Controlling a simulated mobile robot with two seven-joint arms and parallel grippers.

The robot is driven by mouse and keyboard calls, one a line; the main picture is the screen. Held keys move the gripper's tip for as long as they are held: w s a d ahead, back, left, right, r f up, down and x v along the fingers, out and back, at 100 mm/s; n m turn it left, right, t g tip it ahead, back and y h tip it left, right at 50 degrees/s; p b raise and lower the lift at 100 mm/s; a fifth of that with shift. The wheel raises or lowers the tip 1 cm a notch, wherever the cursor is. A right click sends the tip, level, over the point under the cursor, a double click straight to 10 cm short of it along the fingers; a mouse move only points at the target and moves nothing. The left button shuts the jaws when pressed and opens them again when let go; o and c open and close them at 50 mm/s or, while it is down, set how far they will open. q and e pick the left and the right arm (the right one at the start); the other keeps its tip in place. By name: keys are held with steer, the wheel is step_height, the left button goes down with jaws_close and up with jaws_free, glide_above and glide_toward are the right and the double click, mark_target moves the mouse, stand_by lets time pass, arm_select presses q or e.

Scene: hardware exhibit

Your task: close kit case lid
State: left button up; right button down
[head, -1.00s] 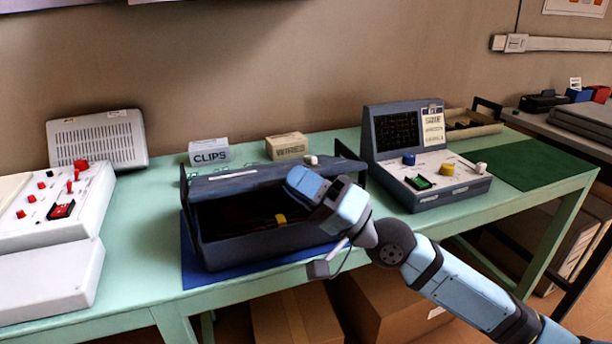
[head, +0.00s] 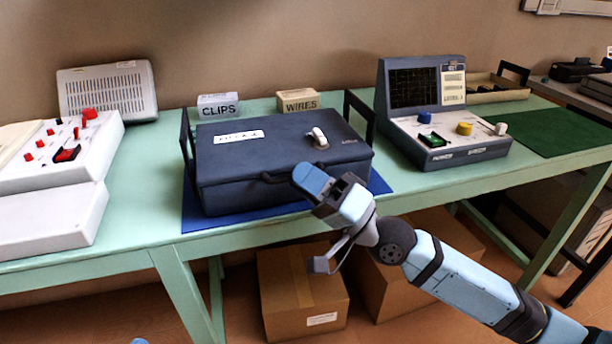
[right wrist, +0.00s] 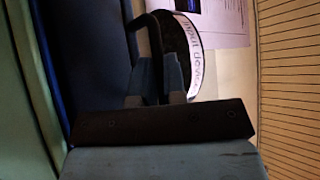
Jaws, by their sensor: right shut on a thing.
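The dark blue kit case (head: 245,183) sits on a blue mat (head: 195,218) on the green table. Its lid (head: 270,150) lies down over the box, and the inside is hidden. A white label and a small white piece are on the lid top. My right gripper (head: 304,178) is at the lid's front edge, right of the middle. In the right wrist view its fingers (right wrist: 156,75) are shut on a dark curved handle (right wrist: 153,33), which seems to be the lid's. My left gripper is not in view.
Boxes marked CLIPS (head: 218,106) and WIRES (head: 298,100) stand behind the case. A grey console with a dark screen (head: 414,88) is to the right, and a white control panel (head: 60,150) is to the left. Cardboard boxes (head: 300,285) are under the table.

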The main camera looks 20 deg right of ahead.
steer(key=shift+f, duration=0.4)
steer(key=c, duration=1.5)
jaws_free()
steer(key=shift+w, duration=0.1)
steer(key=shift+o, duration=0.2)
arm_select(q)
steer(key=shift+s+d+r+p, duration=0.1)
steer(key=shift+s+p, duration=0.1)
steer(key=shift+p, duration=0.3)
arm_select(e)
steer(key=v, duration=1.3)
steer(key=shift+s+d, duration=0.3)
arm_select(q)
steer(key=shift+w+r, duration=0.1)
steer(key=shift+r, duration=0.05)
